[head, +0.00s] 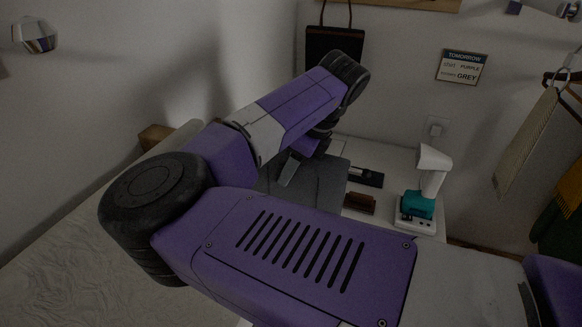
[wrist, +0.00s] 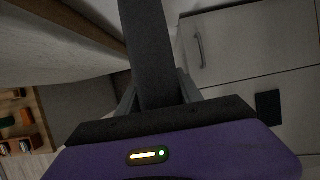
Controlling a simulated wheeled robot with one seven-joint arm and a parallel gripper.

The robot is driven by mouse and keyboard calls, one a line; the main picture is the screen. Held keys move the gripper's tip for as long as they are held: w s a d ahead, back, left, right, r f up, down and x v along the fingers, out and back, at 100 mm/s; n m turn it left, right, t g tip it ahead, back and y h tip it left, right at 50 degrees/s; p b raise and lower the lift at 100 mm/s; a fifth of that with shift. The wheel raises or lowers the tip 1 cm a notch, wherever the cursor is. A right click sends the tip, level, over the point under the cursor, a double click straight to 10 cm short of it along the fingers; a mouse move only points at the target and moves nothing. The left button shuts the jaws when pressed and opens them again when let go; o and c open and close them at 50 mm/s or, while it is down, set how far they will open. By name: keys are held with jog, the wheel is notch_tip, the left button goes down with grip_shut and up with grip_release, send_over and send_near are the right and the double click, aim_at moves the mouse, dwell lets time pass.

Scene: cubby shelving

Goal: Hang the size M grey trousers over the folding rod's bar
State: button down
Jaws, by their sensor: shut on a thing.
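My gripper (wrist: 156,92) is shut on a dark grey cloth strip, which I take to be the grey trousers (wrist: 148,45); the strip runs up from between the two fingers in the wrist view. In the head view, my gripper (head: 291,168) is mostly hidden behind my purple arm, with one grey finger showing. Dark grey cloth (head: 328,183) shows beside and below it, partly covered by my arm. I cannot read a size mark. I cannot make out the folding rod's bar in either view.
A white and teal appliance (head: 420,200), a brown brush-like item (head: 359,203) and a dark flat item (head: 367,177) stand on the white surface right of the cloth. Garments (head: 528,140) hang at the right. A dark bag (head: 322,42) hangs at the back wall, near a sign (head: 462,67).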

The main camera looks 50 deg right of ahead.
jog(key=c, duration=0.7)
grip_release()
jog(key=shift+b+v, duration=0.8)
jog(key=shift+v, duration=3.15)
